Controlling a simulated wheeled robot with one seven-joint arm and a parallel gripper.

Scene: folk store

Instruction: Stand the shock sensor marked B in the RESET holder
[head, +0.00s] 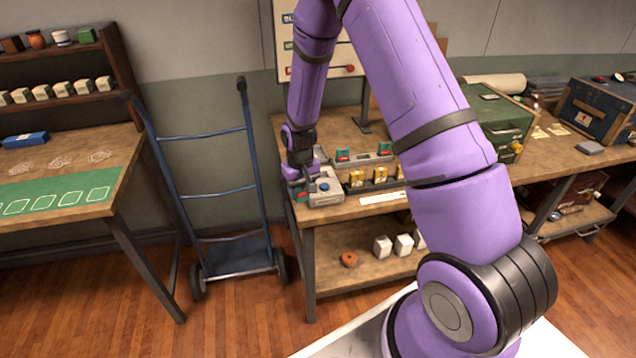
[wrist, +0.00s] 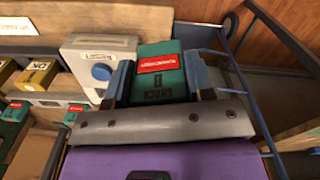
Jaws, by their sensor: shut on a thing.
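My gripper (wrist: 160,62) is shut on a teal block with a red label (wrist: 158,72), which matches a shock sensor. Dark print shows on its face, but I cannot read its marking surely. In the head view my gripper (head: 306,176) is low over the left end of the workbench, beside a grey device with a blue button (head: 323,189). That device shows in the wrist view (wrist: 98,48) just left of the held block, with a label too small to read. I cannot tell which part is the RESET holder. The block's lower end is hidden.
Teal blocks (head: 343,154) stand in a grey rack behind. Yellow blocks (head: 356,178) sit in a dark rack right of the device. A blue hand truck (head: 238,255) stands left of the bench. A green case (head: 495,120) is farther right.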

